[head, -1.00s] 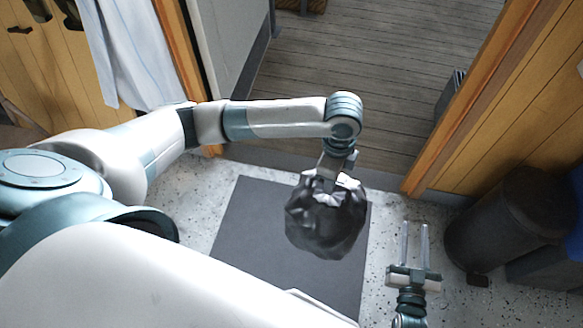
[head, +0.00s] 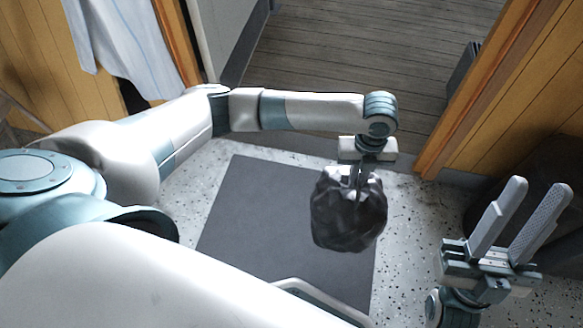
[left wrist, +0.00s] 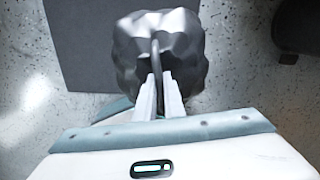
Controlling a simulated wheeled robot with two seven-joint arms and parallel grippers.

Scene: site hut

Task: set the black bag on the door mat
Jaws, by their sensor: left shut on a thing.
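The black bag (head: 347,212) hangs from my left gripper (head: 360,178), which is shut on its top. In the head view the bag covers the right part of the door mat (head: 262,225), overlapping its right edge. Whether the bag touches the mat cannot be told. In the left wrist view the bag (left wrist: 158,45) sits just beyond the closed fingers (left wrist: 159,98), with the dark mat (left wrist: 85,45) behind and to its left. My right gripper (head: 517,220) is open and empty at the right, over the speckled floor.
A dark bin (head: 530,185) stands at the right, partly behind my right gripper. A doorway with a plank floor (head: 370,50) opens beyond the mat. A light cloth (head: 130,45) hangs at the upper left. Speckled floor (head: 410,215) is clear right of the mat.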

